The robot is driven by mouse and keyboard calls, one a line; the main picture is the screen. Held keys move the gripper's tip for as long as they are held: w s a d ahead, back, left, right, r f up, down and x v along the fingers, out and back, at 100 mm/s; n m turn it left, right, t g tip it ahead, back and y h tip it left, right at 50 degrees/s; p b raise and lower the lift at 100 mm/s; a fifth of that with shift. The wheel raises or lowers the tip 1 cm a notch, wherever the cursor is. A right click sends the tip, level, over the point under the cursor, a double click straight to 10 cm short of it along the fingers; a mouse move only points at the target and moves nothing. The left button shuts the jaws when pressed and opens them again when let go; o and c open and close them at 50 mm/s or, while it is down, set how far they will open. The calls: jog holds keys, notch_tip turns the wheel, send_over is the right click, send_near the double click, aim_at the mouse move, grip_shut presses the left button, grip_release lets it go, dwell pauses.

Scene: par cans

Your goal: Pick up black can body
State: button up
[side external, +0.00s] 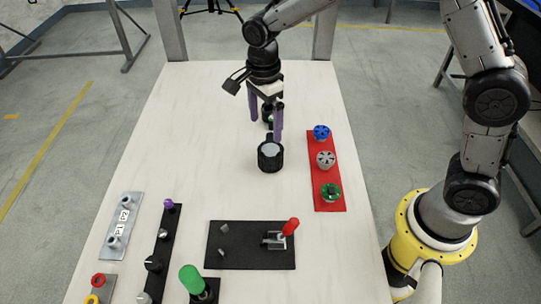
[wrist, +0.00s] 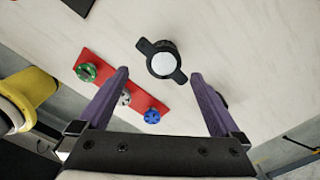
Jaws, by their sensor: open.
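A black can body (side external: 270,155) with a pale round face stands upright on the white table in the side external view. The wrist view shows the black can body (wrist: 173,73) with two side tabs, just ahead of the fingertips. My gripper (side external: 266,130) has purple fingers, open and pointing down, with nothing clasped. In the wrist view my gripper (wrist: 161,73) has its fingertips on either side of the can's line, apart from it. A second dark round object (side external: 267,111) stands farther back, partly hidden by the fingers.
A red plate (side external: 320,175) right of the can bears a blue part (side external: 321,132), a grey part (side external: 326,160) and a green part (side external: 331,192). A black board (side external: 252,258) with a red-tipped lever lies nearer the camera. The table left of the can is clear.

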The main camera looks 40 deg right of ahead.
aim_at(270, 149)
jog(key=shift+m, duration=0.3)
jog(key=d+f, duration=0.1)
jog(key=f, duration=0.4)
jog(key=d+f, duration=0.1)
jog(key=f, duration=0.2)
jog(key=shift+w+d, duration=0.35)
jog(key=shift+a+f, duration=0.15)
jog(key=shift+f, duration=2.55)
jog(key=shift+r, duration=0.1)
grip_shut()
